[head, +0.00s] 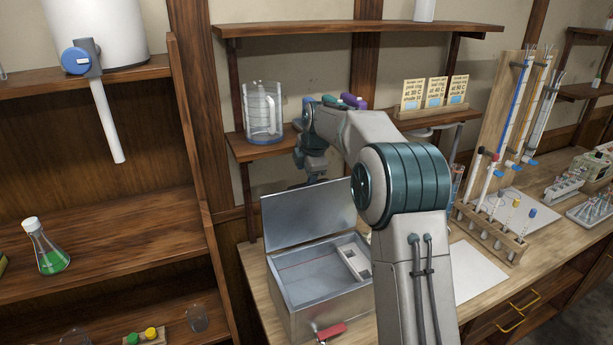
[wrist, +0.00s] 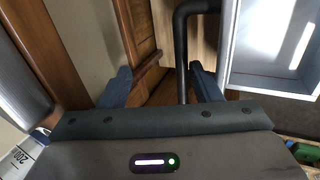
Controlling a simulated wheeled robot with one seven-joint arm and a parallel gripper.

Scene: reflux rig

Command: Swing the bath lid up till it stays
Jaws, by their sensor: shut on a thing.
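The metal bath (head: 325,316) stands on the bench, open, with its inside in view. Its flat grey lid (head: 308,215) is raised along the back edge, close to upright. My gripper (head: 312,178) is at the lid's top edge, its fingertips partly hidden there. In the wrist view my gripper (wrist: 163,85) has its blue-grey fingers on either side of a dark bent bar (wrist: 182,50), which looks like the lid's handle; the bar lies nearer the right finger. A pale, box-like part with a bright inside (wrist: 270,50) shows at the right of the wrist view; it seems to be the bath.
A glass beaker (head: 263,115) stands on the shelf just behind my wrist. A red lever (head: 331,331) sticks out at the bath's front. A test-tube rack (head: 490,232) and a white sheet (head: 474,272) lie to the right. A wooden shelf unit (head: 192,130) closes the left.

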